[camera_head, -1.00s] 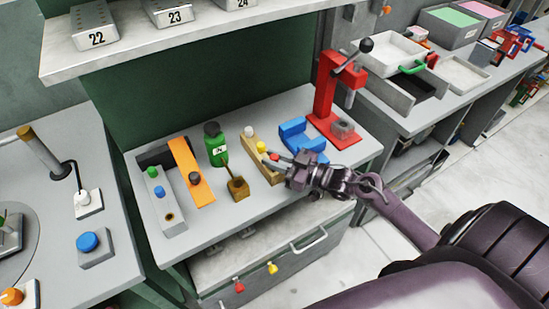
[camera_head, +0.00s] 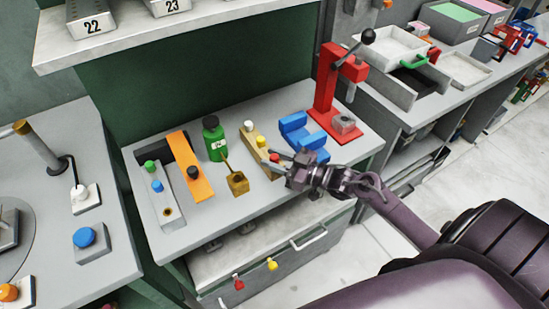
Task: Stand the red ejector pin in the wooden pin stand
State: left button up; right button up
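The wooden pin stand (camera_head: 252,140) is a narrow light-wood block on the grey bench. A white-topped pin (camera_head: 248,125) and a yellow-topped pin (camera_head: 260,141) stand upright in it. The red ejector pin (camera_head: 275,158) shows only its red head, in line with the other two at the stand's near end. It appears to be in the stand, but its lower part is hidden. My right gripper (camera_head: 271,159) is at this near end, its fingers spread on either side of the red head. My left gripper is out of view.
Left of the stand are a brass-coloured block (camera_head: 237,183), a green bottle (camera_head: 214,144), an orange strip (camera_head: 191,170) and a grey block with coloured knobs (camera_head: 162,195). A blue cradle (camera_head: 302,133) and a red press (camera_head: 326,90) stand close on the right.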

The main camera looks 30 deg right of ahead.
aim_at(278, 161)
jog(key=o, duration=0.3)
jog(key=b+v, duration=0.1)
jog(key=v, duration=0.5)
jog(key=shift+s+d+f, duration=0.1)
jog(key=shift+s+d, duration=0.05)
jog(key=shift+s, duration=0.05)
jog(key=shift+s+d, duration=0.4)
jog(key=shift+s, duration=0.15)
